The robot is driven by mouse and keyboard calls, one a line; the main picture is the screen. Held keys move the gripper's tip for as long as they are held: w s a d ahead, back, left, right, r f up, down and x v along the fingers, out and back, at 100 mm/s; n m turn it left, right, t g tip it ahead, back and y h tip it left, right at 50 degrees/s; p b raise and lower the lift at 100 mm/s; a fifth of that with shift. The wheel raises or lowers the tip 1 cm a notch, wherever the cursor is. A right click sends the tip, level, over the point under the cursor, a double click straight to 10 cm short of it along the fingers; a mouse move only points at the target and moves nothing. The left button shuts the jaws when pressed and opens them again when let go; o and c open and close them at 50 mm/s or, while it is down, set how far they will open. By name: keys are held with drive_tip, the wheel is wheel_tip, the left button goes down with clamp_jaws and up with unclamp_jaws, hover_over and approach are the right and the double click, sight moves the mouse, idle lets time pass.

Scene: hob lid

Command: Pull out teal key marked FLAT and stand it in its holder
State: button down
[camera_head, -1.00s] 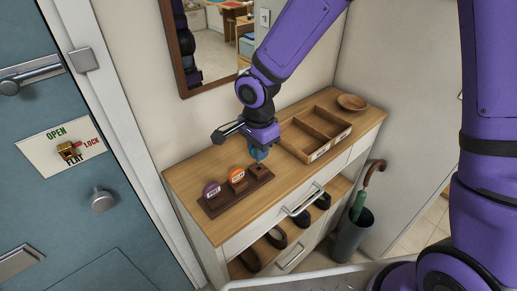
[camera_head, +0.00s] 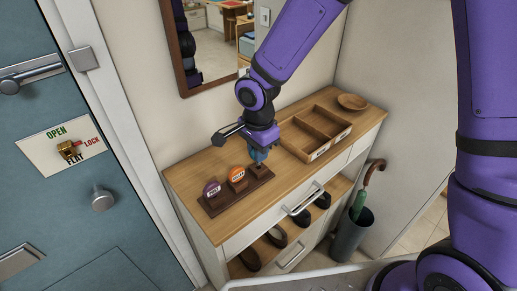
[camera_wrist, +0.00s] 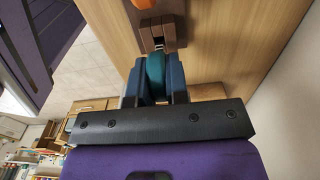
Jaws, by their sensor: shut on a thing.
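The teal key (camera_wrist: 155,76) is gripped upright between the blue fingers of my gripper (camera_head: 259,155). Its grey shank shows in the wrist view just beyond the fingertips, at the slot of a dark block. That block (camera_head: 257,170) is the right-hand one on the wooden key holder (camera_head: 228,204). Whether the shank is inside the slot or only over it, I cannot tell. A purple key (camera_head: 211,188) and an orange key (camera_head: 237,174) stand in the other two blocks. The brass lock (camera_head: 69,151) on the door plate holds no teal key.
The holder stands on a wooden cabinet top (camera_head: 186,178). A divided wooden tray (camera_head: 318,134) and a small bowl (camera_head: 352,102) are to the right. A mirror (camera_head: 212,40) hangs behind. The cabinet top left of the holder is clear.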

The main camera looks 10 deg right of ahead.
drive_tip(key=shift+f, duration=1.4)
drive_tip(key=c, duration=1)
unclamp_jaws()
drive_tip(key=shift+c, duration=0.2)
wheel_tip(320, 180, up, 11)
drive_tip(key=shift+f, duration=0.15)
drive_tip(key=s+d+r+n+t, duration=0.2)
drive_tip(key=s+d+r+n, duration=0.25)
drive_tip(key=d+r, duration=0.5)
drive_tip(key=s+d+r+n+t, duration=0.25)
drive_tip(key=s+d+r, duration=0.35)
drive_tip(key=d+r, duration=0.3)
drive_tip(key=s+d+r+n, duration=0.1)
drive_tip(key=s+d+n, duration=0.3)
drive_tip(key=s+d, duration=0.2)
drive_tip(key=shift+s+t, duration=0.35)
drive_tip(key=shift+s, duration=0.65)
